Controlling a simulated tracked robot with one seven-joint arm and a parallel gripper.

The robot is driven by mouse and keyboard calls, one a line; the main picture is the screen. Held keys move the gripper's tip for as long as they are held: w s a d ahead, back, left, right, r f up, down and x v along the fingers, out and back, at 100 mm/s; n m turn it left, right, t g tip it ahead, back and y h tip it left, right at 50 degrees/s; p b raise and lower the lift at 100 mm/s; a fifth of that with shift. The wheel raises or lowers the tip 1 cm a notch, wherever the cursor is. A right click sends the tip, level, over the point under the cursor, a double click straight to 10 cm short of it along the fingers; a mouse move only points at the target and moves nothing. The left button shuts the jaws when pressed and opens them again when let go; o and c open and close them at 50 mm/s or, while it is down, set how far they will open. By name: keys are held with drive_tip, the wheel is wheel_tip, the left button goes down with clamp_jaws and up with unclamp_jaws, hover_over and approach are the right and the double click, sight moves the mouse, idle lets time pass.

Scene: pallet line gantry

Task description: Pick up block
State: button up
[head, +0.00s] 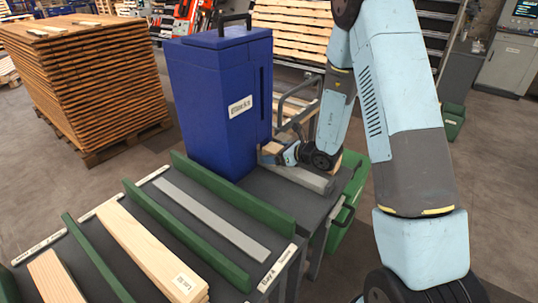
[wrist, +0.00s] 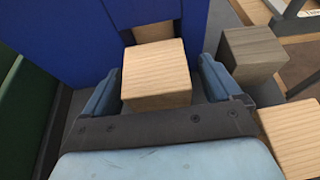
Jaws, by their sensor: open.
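A light wooden block (wrist: 155,68) with visible grain sits between the fingers of my gripper (wrist: 162,82) in the wrist view. The fingers are open, one on each side of the block, with a narrow gap at the right. In the head view my gripper (head: 273,157) is low beside the blue bin (head: 222,95), and a small part of a wooden block (head: 271,148) shows there. Most of the block is hidden by the gripper in that view. The blue bin stands right behind the block in the wrist view.
A grey-brown block (wrist: 253,55) stands to the right of the gripper, and another pale wooden piece (wrist: 292,138) lies at the lower right. Green dividers (head: 232,194) and long boards (head: 150,250) cover the table's front. A stack of planks (head: 90,85) stands at left.

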drive_tip(key=shift+w+a+f, duration=0.15)
drive_tip(key=shift+w+a, duration=0.1)
drive_tip(key=shift+a, duration=0.1)
drive_tip(key=shift+c, duration=0.3)
drive_tip(key=c, duration=1)
